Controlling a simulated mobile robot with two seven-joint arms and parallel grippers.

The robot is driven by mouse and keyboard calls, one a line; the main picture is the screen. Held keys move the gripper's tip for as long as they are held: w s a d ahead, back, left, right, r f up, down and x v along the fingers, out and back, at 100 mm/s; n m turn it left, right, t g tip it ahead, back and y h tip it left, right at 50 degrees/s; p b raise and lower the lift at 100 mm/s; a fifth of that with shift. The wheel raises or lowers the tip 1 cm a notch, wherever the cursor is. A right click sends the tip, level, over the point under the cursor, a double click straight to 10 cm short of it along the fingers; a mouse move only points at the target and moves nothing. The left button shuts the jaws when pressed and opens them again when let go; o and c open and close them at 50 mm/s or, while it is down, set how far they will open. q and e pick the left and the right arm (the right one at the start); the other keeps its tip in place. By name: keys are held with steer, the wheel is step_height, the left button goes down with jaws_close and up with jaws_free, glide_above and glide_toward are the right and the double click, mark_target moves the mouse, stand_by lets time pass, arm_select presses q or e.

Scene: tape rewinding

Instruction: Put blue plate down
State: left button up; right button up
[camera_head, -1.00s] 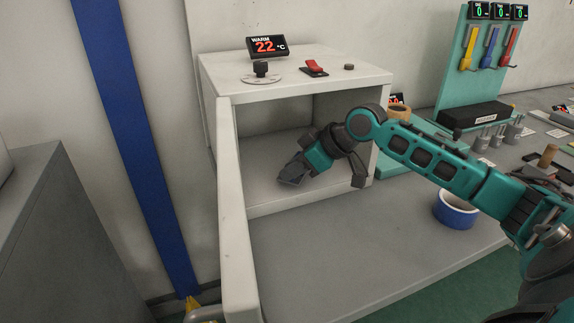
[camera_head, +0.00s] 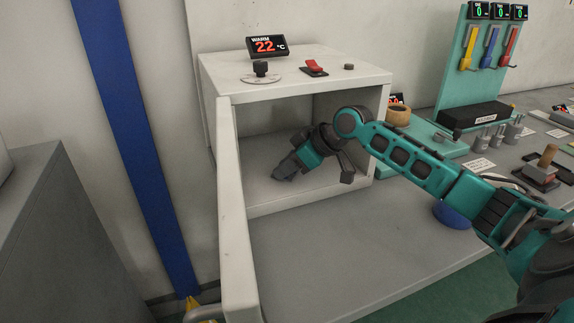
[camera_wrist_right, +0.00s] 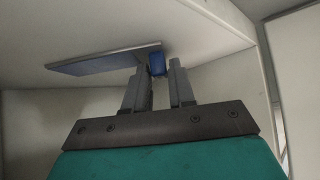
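In the right wrist view the blue plate (camera_wrist_right: 100,60) is a thin flat piece lying along or close to a pale surface of the white box. A short blue block (camera_wrist_right: 157,65) stands at its near end. The two fingers of my right gripper (camera_wrist_right: 157,80) are on either side of this block; I cannot tell whether they press on it. In the head view my right gripper (camera_head: 284,172) is inside the open box, low over its floor, pointing left and down. I cannot make out the plate there. My left gripper is not in view.
The white box (camera_head: 300,84) has a display reading 22 °C, a dial and a red switch on top. Its door (camera_head: 235,210) stands open at left. A blue ring (camera_head: 452,214) is partly behind my right arm. The grey worktop before the box is clear.

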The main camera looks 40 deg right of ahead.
steer(key=o, duration=0.3)
steer(key=v, duration=1.2)
steer(key=shift+r, duration=0.2)
stand_by(0.3)
